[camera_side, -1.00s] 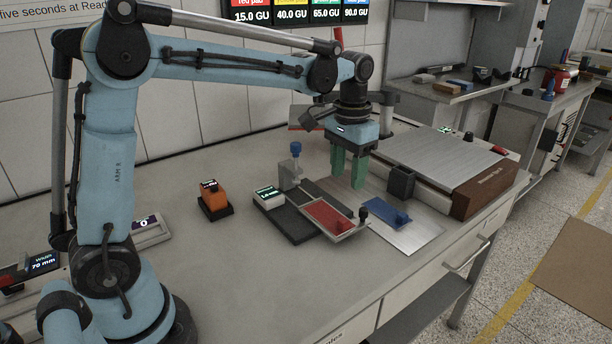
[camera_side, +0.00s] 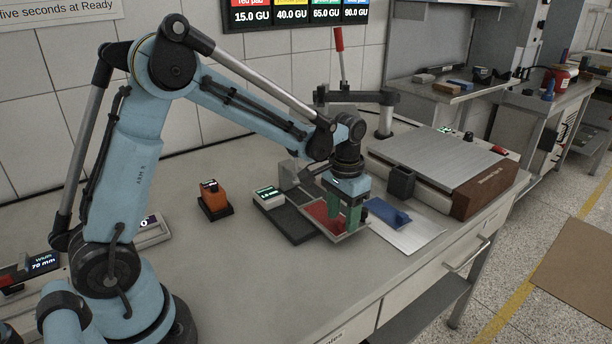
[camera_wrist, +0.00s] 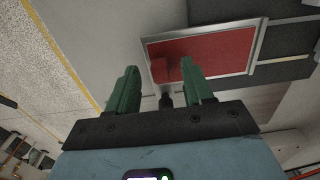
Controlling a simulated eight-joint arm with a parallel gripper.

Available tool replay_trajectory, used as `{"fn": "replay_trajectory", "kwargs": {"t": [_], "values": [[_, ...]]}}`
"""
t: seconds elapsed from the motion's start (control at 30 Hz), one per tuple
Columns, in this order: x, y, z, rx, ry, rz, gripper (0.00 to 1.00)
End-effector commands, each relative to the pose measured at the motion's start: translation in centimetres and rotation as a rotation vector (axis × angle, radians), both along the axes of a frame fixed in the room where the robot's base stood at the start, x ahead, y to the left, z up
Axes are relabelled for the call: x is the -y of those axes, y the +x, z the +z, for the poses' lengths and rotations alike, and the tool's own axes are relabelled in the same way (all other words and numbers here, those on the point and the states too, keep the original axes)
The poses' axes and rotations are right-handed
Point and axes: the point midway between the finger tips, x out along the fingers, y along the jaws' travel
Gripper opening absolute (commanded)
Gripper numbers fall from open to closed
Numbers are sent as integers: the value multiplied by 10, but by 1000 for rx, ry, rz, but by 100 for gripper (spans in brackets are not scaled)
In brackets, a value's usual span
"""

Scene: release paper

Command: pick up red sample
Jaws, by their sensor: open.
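The red sample (camera_wrist: 160,70) is a small block that shows in the wrist view near one end of a red-floored tray (camera_wrist: 215,48); its outline blends into the red floor. In the side view the tray (camera_side: 318,209) has a pale rim, and the sample cannot be told apart behind my fingers. My gripper (camera_side: 343,227) points down with its green fingers over the tray's right part. In the wrist view my gripper (camera_wrist: 158,68) is open, with the sample showing between its fingertips. I cannot tell whether the fingers touch the sample or tray floor.
A blue piece (camera_side: 388,212) lies on a metal sheet right of the tray. A dark cup (camera_side: 401,183) and a large flat-topped machine (camera_side: 440,155) stand behind it. An orange device (camera_side: 213,198) stands left. The front table area is clear.

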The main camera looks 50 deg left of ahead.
Motion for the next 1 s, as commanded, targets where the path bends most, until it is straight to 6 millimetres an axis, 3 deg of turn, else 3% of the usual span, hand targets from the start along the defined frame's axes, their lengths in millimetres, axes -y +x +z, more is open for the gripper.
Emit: {"fn": "replay_trajectory", "kwargs": {"t": [0.13,0.37,0.7,1.0], "values": [[0,0,-11,2,2,0,51],[0,0,-11,2,2,0,51],[0,0,-11,1,2,0,0],[0,0,-11,1,2,0,0]]}}
